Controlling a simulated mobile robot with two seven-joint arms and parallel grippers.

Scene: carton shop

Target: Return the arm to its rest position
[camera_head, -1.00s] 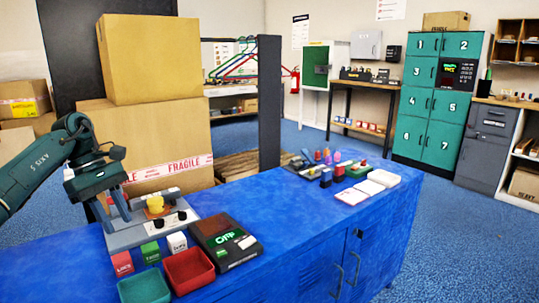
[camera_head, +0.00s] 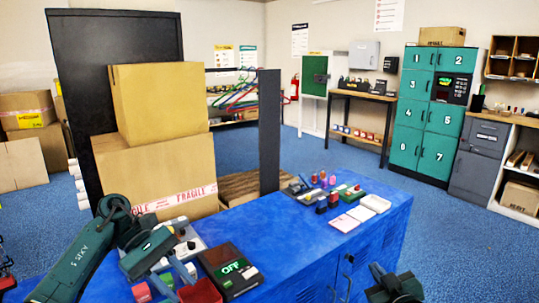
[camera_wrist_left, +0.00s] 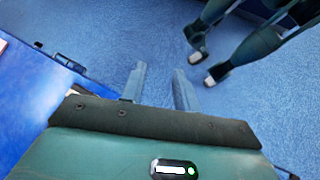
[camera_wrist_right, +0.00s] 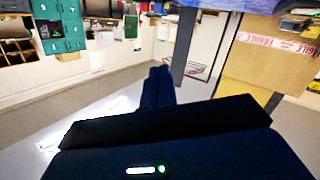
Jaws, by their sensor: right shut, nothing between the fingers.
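My left gripper (camera_head: 178,287) hangs at the lower left of the head view, in front of the blue counter. Its two grey fingers stand apart with nothing between them in the left wrist view (camera_wrist_left: 160,70), over blue floor beside the counter edge. My right gripper (camera_head: 380,270) is at the bottom of the head view, right of the cabinet handles. In the right wrist view its dark fingers (camera_wrist_right: 160,75) are together and hold nothing. That view is upside down. Most of the right arm is outside the head view.
The blue counter (camera_head: 290,235) carries a black device with a green display (camera_head: 228,268), a red tray (camera_head: 203,291) and small goods. Large cartons (camera_head: 160,100) stand behind it. Green lockers (camera_head: 430,115) stand at the back right. Blue floor (camera_head: 465,245) is clear right of the counter.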

